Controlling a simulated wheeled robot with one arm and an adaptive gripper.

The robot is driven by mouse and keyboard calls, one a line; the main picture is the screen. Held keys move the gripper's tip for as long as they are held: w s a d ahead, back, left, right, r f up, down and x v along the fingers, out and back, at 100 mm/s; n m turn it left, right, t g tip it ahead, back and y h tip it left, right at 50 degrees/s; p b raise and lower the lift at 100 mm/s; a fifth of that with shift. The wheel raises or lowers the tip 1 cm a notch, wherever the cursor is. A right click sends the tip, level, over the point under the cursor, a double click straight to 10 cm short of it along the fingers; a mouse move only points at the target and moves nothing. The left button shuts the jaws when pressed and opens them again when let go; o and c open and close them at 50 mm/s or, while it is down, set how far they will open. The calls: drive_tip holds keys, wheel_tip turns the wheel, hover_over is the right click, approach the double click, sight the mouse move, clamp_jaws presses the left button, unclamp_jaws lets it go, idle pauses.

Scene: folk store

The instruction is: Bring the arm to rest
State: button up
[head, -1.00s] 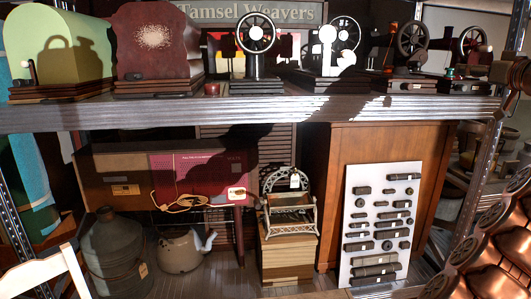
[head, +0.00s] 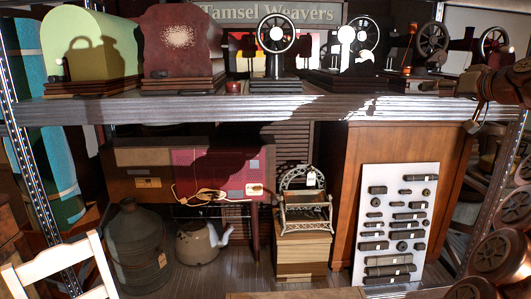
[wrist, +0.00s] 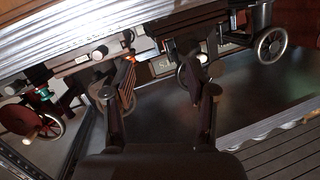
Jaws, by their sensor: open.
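My gripper (wrist: 162,75) shows in the wrist view with its two dark fingers spread apart and nothing between them. Sewing machines on a shelf appear beyond the fingertips, and I see no contact with them. Dark brown jointed parts at the right edge of the head view look like my arm, but the fingers cannot be made out there.
A metal shelf (head: 180,108) holds several sewing machines, including a black one (head: 277,50) and a green domed cover (head: 95,48). Below are a kettle (head: 198,246), a metal can (head: 135,250) and a white display board (head: 387,180). A white chair (head: 62,265) stands front left.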

drive_tip(key=a+f+g+y, duration=0.1)
drive_tip(key=a+f+g, duration=0.1)
drive_tip(key=a+f, duration=0.35)
drive_tip(key=s+a+f+g+y, duration=0.1)
drive_tip(key=a+f+g, duration=0.1)
drive_tip(key=a, duration=0.6)
drive_tip(key=a+f+g+y, duration=0.1)
drive_tip(key=a+f+g, duration=0.1)
drive_tip(key=a+f, duration=0.35)
drive_tip(key=s+a+f+n+g, duration=0.1)
drive_tip(key=s+a+f+g, duration=0.1)
drive_tip(key=s+a+f, duration=0.4)
drive_tip(key=s+a+f+g, duration=0.2)
drive_tip(key=s+a+f, duration=0.15)
drive_tip(key=a, duration=0.45)
drive_tip(key=s+a+f+g+h, duration=0.35)
drive_tip(key=s+f, duration=0.85)
drive_tip(key=s, duration=0.4)
drive_tip(key=s+d+f+g+h, duration=0.25)
drive_tip(key=s+f, duration=0.25)
drive_tip(key=s, duration=0.5)
drive_tip(key=s+d+f+g+h, duration=0.1)
drive_tip(key=s+d+f+g, duration=0.15)
drive_tip(key=s+f, duration=0.45)
wheel_tip(320, 180, up, 28)
drive_tip(key=s+t+p, duration=0.1)
drive_tip(key=s+p, duration=0.2)
drive_tip(key=p, duration=2.1)
drive_tip(key=shift+m, duration=0.3)
